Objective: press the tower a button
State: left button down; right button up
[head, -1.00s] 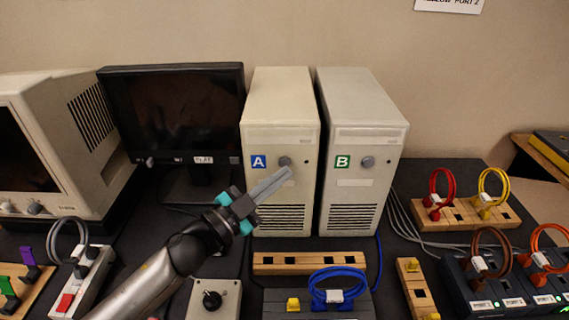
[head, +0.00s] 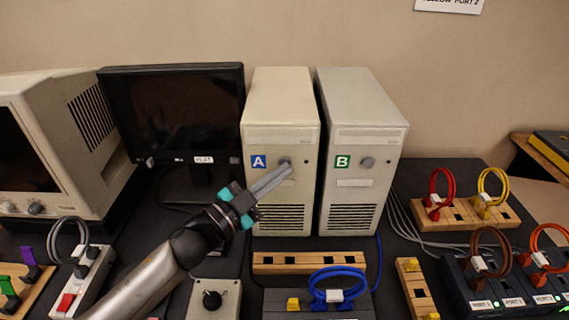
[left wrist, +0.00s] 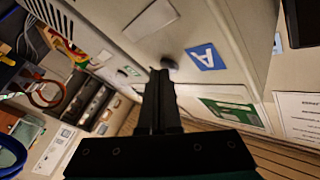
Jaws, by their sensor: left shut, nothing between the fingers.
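Tower A (head: 281,100) is a beige computer case with a blue "A" label (head: 259,162). Its round grey button (head: 285,161) is on the front, right of the label. My left gripper (head: 288,170) is shut and empty, with its fingertips at or just in front of the button's lower edge. In the left wrist view the fingertips (left wrist: 160,72) reach up to the dark button (left wrist: 168,62), beside the blue label. Whether they touch cannot be told. The button is partly hidden behind the fingers there. My right gripper is not in view.
Tower B (head: 360,105), with a green label, stands close to the right of tower A. A black monitor (head: 172,110) stands to the left. In front lie a wooden block (head: 309,263), a blue cable (head: 336,275) and a box with a black knob (head: 212,299).

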pick_arm(q)
jog(key=shift+s, duration=0.1)
jog(key=shift+s+p, duration=0.35)
jog(key=shift+s, duration=0.15)
jog(key=shift+s+p, duration=1.1)
jog(key=shift+s, duration=1.85)
